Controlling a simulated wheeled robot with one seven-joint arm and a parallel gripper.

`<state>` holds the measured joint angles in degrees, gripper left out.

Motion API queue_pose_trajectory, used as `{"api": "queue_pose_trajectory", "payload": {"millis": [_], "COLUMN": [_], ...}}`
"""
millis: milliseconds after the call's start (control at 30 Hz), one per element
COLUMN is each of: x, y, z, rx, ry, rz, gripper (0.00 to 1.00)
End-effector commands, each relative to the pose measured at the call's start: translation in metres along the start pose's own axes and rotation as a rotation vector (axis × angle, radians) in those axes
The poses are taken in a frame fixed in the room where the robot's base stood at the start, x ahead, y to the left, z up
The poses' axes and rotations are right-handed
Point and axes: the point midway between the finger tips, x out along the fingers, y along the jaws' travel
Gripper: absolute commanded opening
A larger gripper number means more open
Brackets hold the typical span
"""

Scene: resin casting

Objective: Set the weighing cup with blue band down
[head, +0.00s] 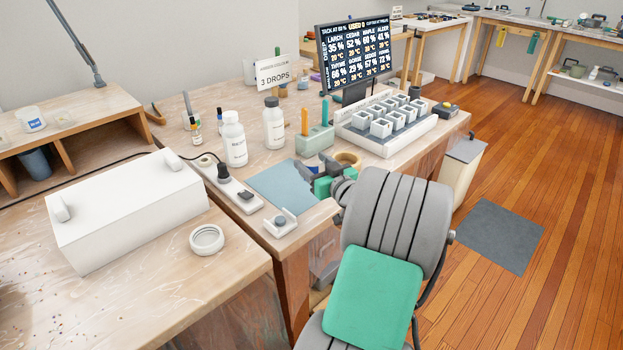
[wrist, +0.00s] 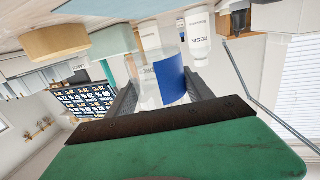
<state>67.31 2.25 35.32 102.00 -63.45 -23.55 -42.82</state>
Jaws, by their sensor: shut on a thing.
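The weighing cup with blue band (wrist: 150,92) is a clear cup with a wide blue patch on its side. In the wrist view it sits between the two dark fingers of my gripper (wrist: 163,95), which is shut on it. In the head view my gripper (head: 318,174) is over the right edge of the blue-grey mat (head: 277,188) on the workbench. I cannot make out the held cup there. The wrist view is turned over, so the cup's height above the bench is hard to tell.
A small white device (head: 281,223) is in front. A clear container with a blue label (head: 30,120) is on the left shelf.

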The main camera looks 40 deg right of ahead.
Motion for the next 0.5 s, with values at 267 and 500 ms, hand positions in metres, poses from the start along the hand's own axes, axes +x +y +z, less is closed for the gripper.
{"api": "queue_pose_trajectory", "payload": {"millis": [267,500], "x": [0.026,0.026], "y": [0.011,0.011], "z": [0.033,0.058], "rx": [-0.001,-0.004], "ry": [0.001,0.003], "rz": [0.0,0.001], "gripper": [0.21,0.21]}}
